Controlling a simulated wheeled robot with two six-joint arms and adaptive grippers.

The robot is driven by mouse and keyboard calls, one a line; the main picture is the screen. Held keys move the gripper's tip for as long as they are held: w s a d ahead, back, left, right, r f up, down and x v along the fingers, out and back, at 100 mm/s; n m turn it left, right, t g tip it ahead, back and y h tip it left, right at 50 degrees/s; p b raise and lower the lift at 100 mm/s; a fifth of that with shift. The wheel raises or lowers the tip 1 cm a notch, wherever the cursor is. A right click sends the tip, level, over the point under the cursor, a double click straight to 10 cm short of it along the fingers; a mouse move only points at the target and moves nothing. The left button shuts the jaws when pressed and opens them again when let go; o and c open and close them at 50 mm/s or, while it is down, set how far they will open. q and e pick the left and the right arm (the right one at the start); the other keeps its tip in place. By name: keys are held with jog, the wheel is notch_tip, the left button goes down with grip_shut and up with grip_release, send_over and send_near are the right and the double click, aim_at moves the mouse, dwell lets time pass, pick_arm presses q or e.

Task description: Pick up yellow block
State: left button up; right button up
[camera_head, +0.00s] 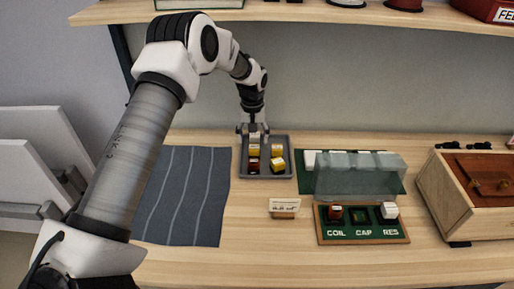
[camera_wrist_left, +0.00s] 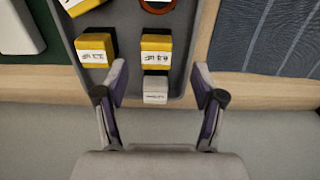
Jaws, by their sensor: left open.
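A grey tray (camera_head: 265,177) holds yellow blocks, among them one at the back right (camera_head: 277,150) and one at the front right (camera_head: 276,164). A dark red block (camera_head: 253,165) sits at the front left. My left gripper (camera_head: 253,131) is over the tray's back left part, pointing down. In the left wrist view, my left gripper (camera_wrist_left: 160,84) is open and empty. A small white block (camera_wrist_left: 155,91) lies between its fingertips, with a labelled yellow block (camera_wrist_left: 156,57) just beyond. Another yellow block (camera_wrist_left: 95,52) is to the left. My right gripper is not in view.
A green board marked COIL, CAP, RES (camera_head: 348,232) sits in front of a clear cover (camera_head: 358,182). A small label card (camera_head: 284,205) stands left of it. A wooden box (camera_head: 470,195) is at right. A striped dark mat (camera_head: 185,195) lies left; a shelf (camera_head: 330,13) is above.

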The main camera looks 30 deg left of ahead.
aim_at(254, 146)
pick_arm(q)
jog(key=f, duration=0.2)
jog(key=w+f, duration=0.1)
jog(key=f, duration=0.2)
jog(key=shift+f+p, duration=0.15)
jog(key=shift+p, duration=0.25)
jog(key=shift+s, duration=0.1)
jog(key=shift+s+r, duration=0.15)
jog(key=shift+r, duration=0.1)
jog(key=shift+c, duration=1.3)
jog(key=shift+d, duration=0.1)
jog(key=c, duration=0.9)
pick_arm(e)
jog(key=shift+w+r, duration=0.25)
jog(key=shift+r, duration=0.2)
pick_arm(q)
jog(key=shift+r, duration=0.1)
